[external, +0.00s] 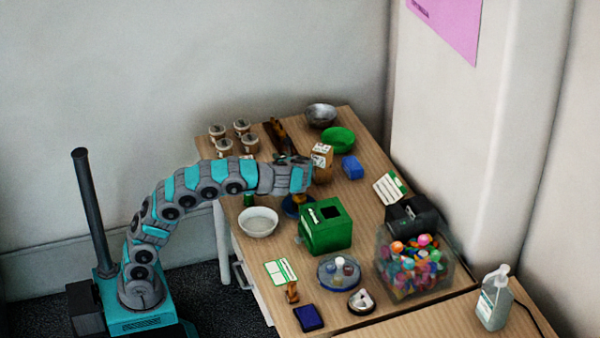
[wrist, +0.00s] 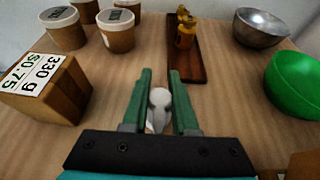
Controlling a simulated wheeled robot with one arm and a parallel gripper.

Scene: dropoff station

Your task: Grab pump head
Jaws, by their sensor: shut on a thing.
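My gripper (wrist: 160,105) shows in the wrist view with its two green fingers closed around a small white round-topped piece (wrist: 160,97). It looks like a pump head, but its lower part is hidden by the gripper body. In the external view my gripper (external: 305,176) is over the middle of the table, beside the brown price-labelled box, and the held piece cannot be made out. A clear bottle with a white pump top (external: 497,275) stands upright at the far right, well apart from my gripper.
The brown box (wrist: 50,85) and several lidded cups (wrist: 117,30) are at left in the wrist view. A dark wooden tray (wrist: 187,70) holds amber bottles. A metal bowl (wrist: 260,28) and green bowl (wrist: 295,85) are at right. A green box (external: 327,235) stands near my arm.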

